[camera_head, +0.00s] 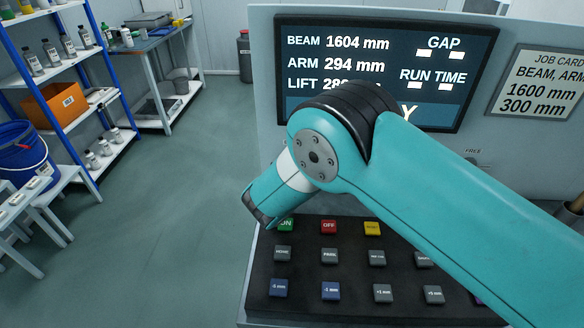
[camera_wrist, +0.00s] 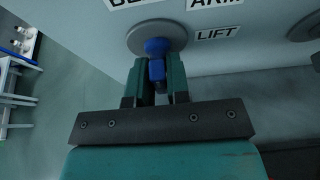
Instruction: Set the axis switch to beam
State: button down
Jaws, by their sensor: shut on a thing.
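The axis switch (camera_wrist: 157,46) is a blue handle on a round grey disc on the panel wall, seen in the wrist view. Labels around it read LIFT (camera_wrist: 217,34) at its right, ARM above right, and a cut-off one beginning BE above. My gripper (camera_wrist: 158,80) is shut on the blue handle, one dark green finger on each side. Which label the handle points at is not clear. In the head view my arm covers the switch and the fingers.
The screen (camera_head: 390,65) reads BEAM 1604 mm and ARM 294 mm; my arm hides part of the LIFT line. A job card (camera_head: 543,85) shows 1600 mm and 300 mm. A sloped keypad (camera_head: 350,262) lies below my arm. Open floor and shelves (camera_head: 70,85) are at left.

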jog(key=c, duration=1.2)
grip_release()
jog(key=shift+o, duration=0.2)
jog(key=b+v, duration=0.3)
jog(key=v, duration=1.4)
jog(key=shift+s, duration=0.25)
